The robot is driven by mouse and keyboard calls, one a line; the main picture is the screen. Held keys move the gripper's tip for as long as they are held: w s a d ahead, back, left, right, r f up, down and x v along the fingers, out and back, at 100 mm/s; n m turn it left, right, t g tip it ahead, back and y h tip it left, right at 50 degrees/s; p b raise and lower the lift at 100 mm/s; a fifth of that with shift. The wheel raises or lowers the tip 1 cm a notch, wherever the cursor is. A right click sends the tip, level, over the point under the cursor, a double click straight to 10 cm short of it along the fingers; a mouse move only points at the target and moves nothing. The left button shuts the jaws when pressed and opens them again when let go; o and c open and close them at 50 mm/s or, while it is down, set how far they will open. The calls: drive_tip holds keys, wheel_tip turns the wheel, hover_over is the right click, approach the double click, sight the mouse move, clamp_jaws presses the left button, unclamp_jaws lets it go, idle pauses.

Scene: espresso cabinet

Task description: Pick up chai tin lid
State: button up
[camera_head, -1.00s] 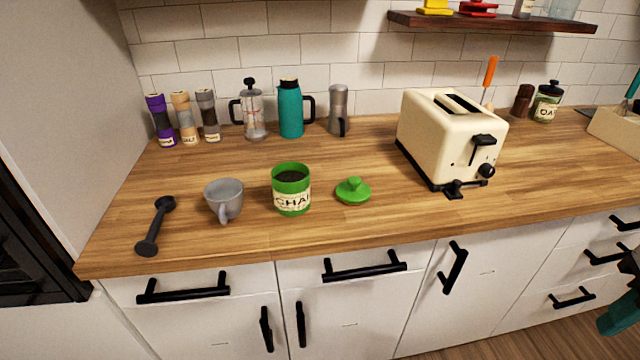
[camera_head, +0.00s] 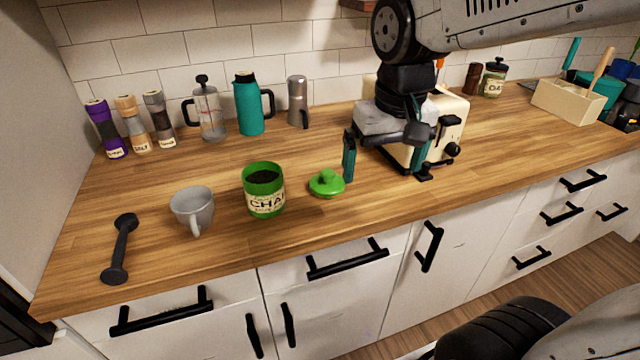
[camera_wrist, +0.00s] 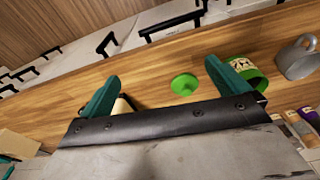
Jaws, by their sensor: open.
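The green chai tin lid (camera_head: 327,184) lies on the wooden counter, its round knob facing up, just right of the open green chai tin (camera_head: 265,191). In the wrist view the lid (camera_wrist: 184,84) shows between my two teal fingers, nearer the right one, with the tin (camera_wrist: 247,73) beyond that finger. My gripper (camera_head: 382,160) is open and empty, in front of the toaster and to the right of the lid. It also shows in the wrist view (camera_wrist: 161,83) with its fingers spread wide. One finger appears close to the lid's right side in the head view; I cannot tell the exact gap.
The cream toaster (camera_head: 449,118) stands partly hidden behind my gripper. A grey cup (camera_head: 193,208) and a dark tamper-like tool (camera_head: 120,248) lie left of the tin. A teal flask (camera_head: 249,108) and other vessels stand at the back. The counter behind the lid is clear.

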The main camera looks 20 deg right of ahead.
drive_tip(key=m, duration=0.1)
hover_over(328, 173)
drive_tip(key=s, duration=0.1)
drive_tip(key=f, duration=0.7)
drive_tip(key=shift+s+d+f, duration=0.15)
drive_tip(key=shift+d+f, duration=0.1)
drive_tip(key=shift+w+f, duration=0.2)
drive_tip(key=shift+f, duration=0.1)
drive_tip(key=f, duration=0.5)
drive_tip(key=w+f, duration=0.1)
drive_tip(key=f, duration=0.1)
drive_tip(key=shift+w+a+f, duration=0.1)
drive_tip(key=shift+a+f, duration=0.05)
drive_tip(key=shift+a, duration=0.1)
drive_tip(key=c, duration=1)
